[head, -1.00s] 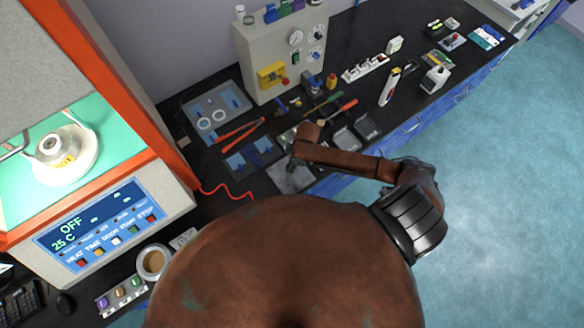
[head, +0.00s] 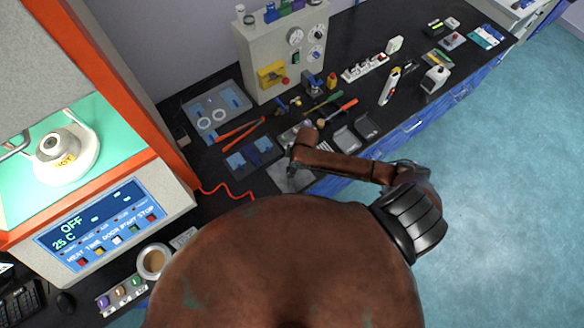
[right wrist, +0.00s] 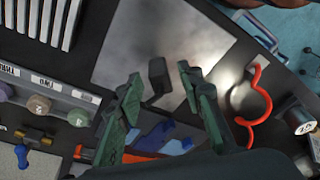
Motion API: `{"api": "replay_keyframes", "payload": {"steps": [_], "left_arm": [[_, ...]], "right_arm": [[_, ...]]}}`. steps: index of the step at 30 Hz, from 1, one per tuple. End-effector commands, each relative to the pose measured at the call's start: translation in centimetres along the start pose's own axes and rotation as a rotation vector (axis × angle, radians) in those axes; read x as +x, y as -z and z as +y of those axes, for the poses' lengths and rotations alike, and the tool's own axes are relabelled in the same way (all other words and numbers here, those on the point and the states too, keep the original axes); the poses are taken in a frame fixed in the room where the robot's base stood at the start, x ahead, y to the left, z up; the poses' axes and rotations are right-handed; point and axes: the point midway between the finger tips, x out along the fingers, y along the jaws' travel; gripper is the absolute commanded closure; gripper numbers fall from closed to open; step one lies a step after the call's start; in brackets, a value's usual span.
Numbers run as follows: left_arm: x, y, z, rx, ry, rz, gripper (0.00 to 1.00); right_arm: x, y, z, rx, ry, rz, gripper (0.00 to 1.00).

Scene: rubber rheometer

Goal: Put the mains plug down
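A small black block (right wrist: 157,75), which looks like the mains plug, shows in the right wrist view over a grey plate (right wrist: 125,35). I cannot tell whether it rests on the plate or is just above it. My right gripper (right wrist: 158,78) has its green fingers spread on both sides of the block, with gaps visible. In the head view my right arm reaches over the grey plate (head: 290,181) near the bench's front edge; its fingers and the plug are hidden or too small there. My left gripper is not in view.
A red cord (right wrist: 262,95) curls beside the plate; it also shows in the head view (head: 225,190). A tray with blue inserts (head: 252,158) and black trays (head: 347,139) lie close by. The orange-framed machine (head: 130,95) stands at left.

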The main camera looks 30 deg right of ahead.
Motion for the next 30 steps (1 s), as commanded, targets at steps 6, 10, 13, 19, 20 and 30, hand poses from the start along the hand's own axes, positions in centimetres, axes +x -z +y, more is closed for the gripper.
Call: {"api": "replay_keyframes", "payload": {"steps": [6,10,13,19,20,30], "left_arm": [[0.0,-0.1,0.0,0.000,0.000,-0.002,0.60],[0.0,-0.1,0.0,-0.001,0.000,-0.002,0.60],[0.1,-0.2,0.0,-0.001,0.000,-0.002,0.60],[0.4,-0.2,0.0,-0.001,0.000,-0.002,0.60],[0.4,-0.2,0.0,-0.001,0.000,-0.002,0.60],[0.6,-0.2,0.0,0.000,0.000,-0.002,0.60]], "right_arm": [[-0.2,0.0,0.0,0.000,-0.001,0.000,0.66],[-1.4,0.0,0.1,0.000,-0.002,0.001,0.66],[-3.1,0.0,0.1,-0.002,-0.003,0.000,0.66],[-7.5,0.0,0.1,-0.001,-0.002,0.001,0.66],[-8.1,0.1,0.1,-0.001,-0.003,0.002,0.66],[-12.1,0.0,0.1,0.000,0.000,0.000,0.66]]}}
